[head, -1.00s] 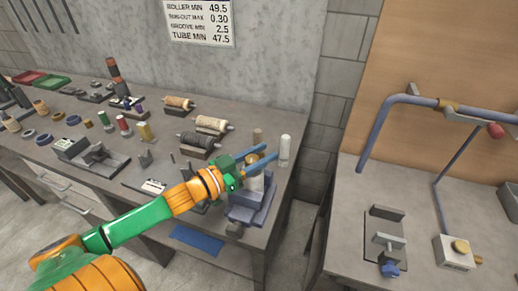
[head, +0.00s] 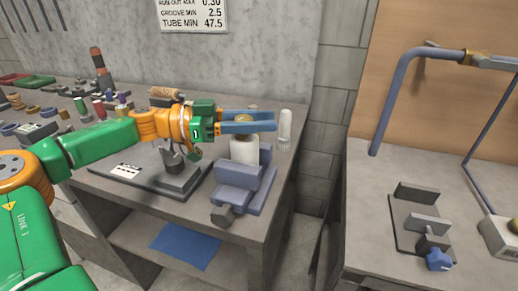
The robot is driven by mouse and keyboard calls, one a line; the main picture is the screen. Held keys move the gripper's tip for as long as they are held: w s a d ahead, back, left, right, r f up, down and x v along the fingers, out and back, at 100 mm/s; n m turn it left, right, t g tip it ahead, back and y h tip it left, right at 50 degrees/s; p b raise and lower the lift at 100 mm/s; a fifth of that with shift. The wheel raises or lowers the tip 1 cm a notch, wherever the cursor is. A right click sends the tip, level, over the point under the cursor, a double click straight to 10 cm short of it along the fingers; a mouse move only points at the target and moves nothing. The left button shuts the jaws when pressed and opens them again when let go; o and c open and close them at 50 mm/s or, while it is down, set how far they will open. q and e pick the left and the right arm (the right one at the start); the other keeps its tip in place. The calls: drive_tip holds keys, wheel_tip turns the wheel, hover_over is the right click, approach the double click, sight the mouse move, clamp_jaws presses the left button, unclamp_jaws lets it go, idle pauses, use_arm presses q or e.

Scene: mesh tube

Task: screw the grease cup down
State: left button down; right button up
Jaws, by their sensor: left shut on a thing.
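The grease cup (head: 242,118), a small brass-coloured round piece, sits at the top of a white cylindrical body (head: 244,149). That body stands upright in a blue-grey vise (head: 236,175) near the right end of the workbench. My left gripper (head: 252,121) reaches in level from the left, its two blue fingers shut on the grease cup. The fingers hide much of the cup, and the thread between cup and body cannot be seen. My right gripper is not in view.
A clear-white upright cylinder (head: 285,128) stands just right of the fingertips. A dark fixture (head: 175,170) lies left of the vise. Rollers and rings crowd the bench's left. A gap separates this bench from the right-hand table (head: 370,215) with its blue pipe (head: 392,95).

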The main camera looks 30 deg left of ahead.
use_arm(q)
drive_tip(key=shift+s+d+m+g+h+p, duration=0.15)
drive_tip(key=shift+m+g+h, duration=0.35)
drive_tip(key=shift+m+g, duration=0.6)
drive_tip(key=shift+s+d+m+g+h+p, duration=0.1)
drive_tip(key=shift+s+m+g+h+p, duration=0.35)
drive_tip(key=shift+g, duration=1.05)
drive_tip(key=shift+w+d+m+g+h, duration=0.1)
drive_tip(key=shift+m+g+h, duration=0.45)
drive_tip(key=shift+m+g, duration=0.7)
drive_tip(key=shift+g, duration=0.25)
drive_tip(key=shift+c, duration=2.3)
unclamp_jaws()
drive_tip(key=shift+s, duration=0.1)
